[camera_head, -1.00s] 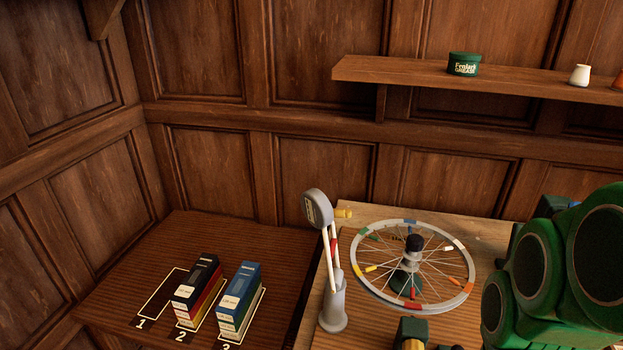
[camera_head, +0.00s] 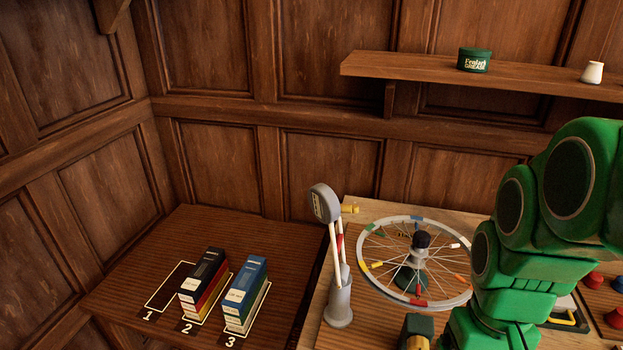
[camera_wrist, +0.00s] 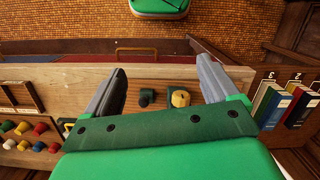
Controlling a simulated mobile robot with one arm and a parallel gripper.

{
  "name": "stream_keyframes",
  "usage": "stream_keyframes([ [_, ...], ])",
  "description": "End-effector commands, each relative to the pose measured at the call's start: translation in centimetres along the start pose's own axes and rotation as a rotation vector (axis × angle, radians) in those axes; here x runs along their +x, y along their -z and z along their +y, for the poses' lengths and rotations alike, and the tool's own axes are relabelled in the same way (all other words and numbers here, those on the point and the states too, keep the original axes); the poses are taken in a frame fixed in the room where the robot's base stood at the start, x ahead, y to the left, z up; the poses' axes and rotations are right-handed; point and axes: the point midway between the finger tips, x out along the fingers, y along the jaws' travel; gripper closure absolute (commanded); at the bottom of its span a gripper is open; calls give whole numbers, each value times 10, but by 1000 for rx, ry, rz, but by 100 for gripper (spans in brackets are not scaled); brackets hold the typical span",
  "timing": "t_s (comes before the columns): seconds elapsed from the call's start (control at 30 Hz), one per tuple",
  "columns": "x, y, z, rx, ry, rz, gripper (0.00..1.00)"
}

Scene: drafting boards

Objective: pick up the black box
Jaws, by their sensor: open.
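The black box (camera_head: 209,266) lies on top of a stack in the outlined space marked 2, on the dark wooden surface at left in the head view. Red and yellow boxes show beneath it, and a white label is on its near end. In the wrist view the black box (camera_wrist: 294,104) shows at the right edge, beside the blue box (camera_wrist: 274,108). My gripper (camera_wrist: 160,67) is open and empty, well to the left of the box in that view. Only my green arm shows in the head view; the gripper does not.
The blue box (camera_head: 249,273) tops the neighbouring stack in space 3. Space 1 (camera_head: 169,286) is empty. A grey holder with sticks (camera_head: 339,302) and a spoked wheel (camera_head: 371,279) stand on the bench to the right. A shelf (camera_head: 420,73) with a grease tin hangs above.

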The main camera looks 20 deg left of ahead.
Motion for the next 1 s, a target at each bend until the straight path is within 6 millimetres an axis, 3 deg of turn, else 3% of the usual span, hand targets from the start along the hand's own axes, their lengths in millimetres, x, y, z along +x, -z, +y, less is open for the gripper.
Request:
stream_keyframes([
  [0.57,-36,133,-17,-452,-55,-13,12],
  [1.0,-42,232,-55,-807,-100,-41,12],
])
